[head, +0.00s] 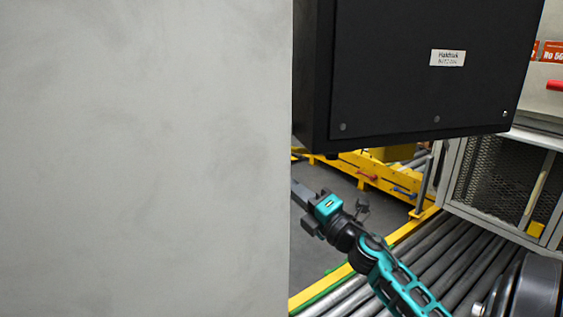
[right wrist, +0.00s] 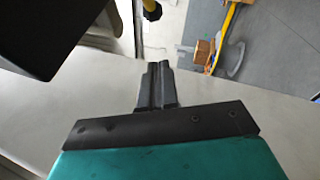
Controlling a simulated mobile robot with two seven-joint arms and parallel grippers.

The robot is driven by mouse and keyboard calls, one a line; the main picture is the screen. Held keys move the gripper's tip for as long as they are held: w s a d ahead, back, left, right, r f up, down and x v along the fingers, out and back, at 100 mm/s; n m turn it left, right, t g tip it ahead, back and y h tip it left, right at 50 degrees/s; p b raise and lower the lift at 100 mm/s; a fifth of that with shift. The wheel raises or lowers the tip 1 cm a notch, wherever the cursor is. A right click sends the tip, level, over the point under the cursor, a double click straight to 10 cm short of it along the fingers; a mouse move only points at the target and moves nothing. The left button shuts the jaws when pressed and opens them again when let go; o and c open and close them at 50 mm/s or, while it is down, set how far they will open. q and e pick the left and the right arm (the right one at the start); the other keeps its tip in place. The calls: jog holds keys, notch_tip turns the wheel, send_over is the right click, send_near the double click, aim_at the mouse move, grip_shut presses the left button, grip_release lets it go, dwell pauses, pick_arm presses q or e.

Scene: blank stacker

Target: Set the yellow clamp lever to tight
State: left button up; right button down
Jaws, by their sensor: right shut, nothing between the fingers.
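I cannot pick out the yellow clamp lever for certain in either view. A small yellow piece with a dark end (right wrist: 151,10) shows at the top of the right wrist view, cut off by the edge; I cannot tell if it is the lever. My right gripper (head: 300,193) reaches in from the lower right in the head view, its tips by the edge of a big grey panel (head: 145,160). In the right wrist view its two dark fingers (right wrist: 157,85) are together with nothing between them. My left gripper is not in view.
A black box (head: 405,75) with a white label hangs above my right arm. Rollers (head: 435,250) with a yellow rail lie below it. A yellow frame (head: 350,172) with red and blue handles stands behind. A mesh cabinet (head: 500,180) is at the right.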

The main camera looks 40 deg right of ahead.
jog(key=w+d+r, duration=0.2)
jog(key=w+r, duration=0.1)
jog(key=w, duration=0.4)
jog(key=shift+w+d, duration=0.35)
jog(key=shift+w, duration=0.05)
jog(key=shift+w+d, duration=0.1)
jog(key=shift+d, duration=0.05)
jog(key=w+d+m+g+h+b, duration=0.2)
jog(key=d+m+g+h, duration=0.2)
jog(key=h, duration=0.4)
jog(key=w+d+m+g+h+b, duration=0.2)
jog(key=d+m+g+h+b, duration=0.1)
jog(key=d+m+g+h, duration=0.2)
jog(key=d+m+h, duration=0.2)
jog(key=h, duration=0.2)
jog(key=shift+b, duration=0.3)
